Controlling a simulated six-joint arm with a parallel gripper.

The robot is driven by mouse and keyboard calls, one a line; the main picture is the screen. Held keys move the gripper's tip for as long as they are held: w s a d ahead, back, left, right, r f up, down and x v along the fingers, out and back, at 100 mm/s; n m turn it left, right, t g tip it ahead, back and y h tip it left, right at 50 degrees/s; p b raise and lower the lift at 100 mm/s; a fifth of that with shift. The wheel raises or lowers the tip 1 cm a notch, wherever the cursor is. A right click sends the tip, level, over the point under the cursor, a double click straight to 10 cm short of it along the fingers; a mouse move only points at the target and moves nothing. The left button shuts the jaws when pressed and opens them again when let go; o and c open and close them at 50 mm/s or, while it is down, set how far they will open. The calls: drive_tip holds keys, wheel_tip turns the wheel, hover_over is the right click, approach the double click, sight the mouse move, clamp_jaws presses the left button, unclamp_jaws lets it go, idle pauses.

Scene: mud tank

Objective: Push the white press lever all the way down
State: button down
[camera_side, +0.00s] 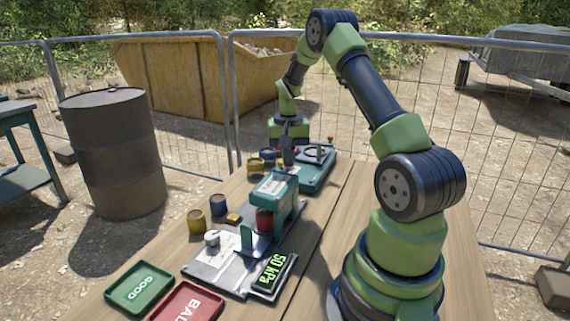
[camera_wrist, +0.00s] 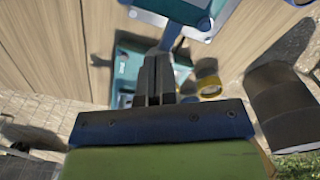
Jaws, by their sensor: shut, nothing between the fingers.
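My gripper (camera_side: 287,158) points down just behind the teal press (camera_side: 275,187) in the side view. Its two dark fingers (camera_wrist: 156,62) are together and empty in the wrist view. The press stands on a grey plate with a red piece under its head. In the wrist view, part of a pale and teal body, seemingly the press, shows at the top edge (camera_wrist: 185,8). A grey-blue bar (camera_wrist: 173,34) runs from it towards my fingertips. I cannot tell whether this bar is the white lever, or whether my fingers touch it; the lever is not clear in the side view.
A teal device (camera_side: 318,170) with a round pale top stands behind the press. Yellow and blue cups (camera_side: 196,221) stand to the left. A green GOOD tray (camera_side: 140,287), a red BAD tray (camera_side: 187,302) and a 50 kPa display (camera_side: 272,272) lie in front.

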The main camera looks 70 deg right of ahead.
wheel_tip(320, 180, up, 8)
drive_tip(key=shift+r, duration=0.15)
idle(0.6)
drive_tip(key=s+a+r+n+t, duration=0.1)
drive_tip(key=a+r+n+t, duration=0.1)
drive_tip(key=a+r, duration=0.45)
drive_tip(key=a+r+n+t, duration=0.2)
drive_tip(key=a+r, duration=0.2)
drive_tip(key=a, duration=0.6)
drive_tip(key=s+a+n+t+y, duration=0.2)
drive_tip(key=s+a+n+t, duration=0.1)
drive_tip(key=s+a, duration=0.8)
drive_tip(key=shift+s+a+r+n, duration=0.35)
drive_tip(key=shift+a+r+n, duration=0.1)
drive_tip(key=shift+a+n, duration=0.05)
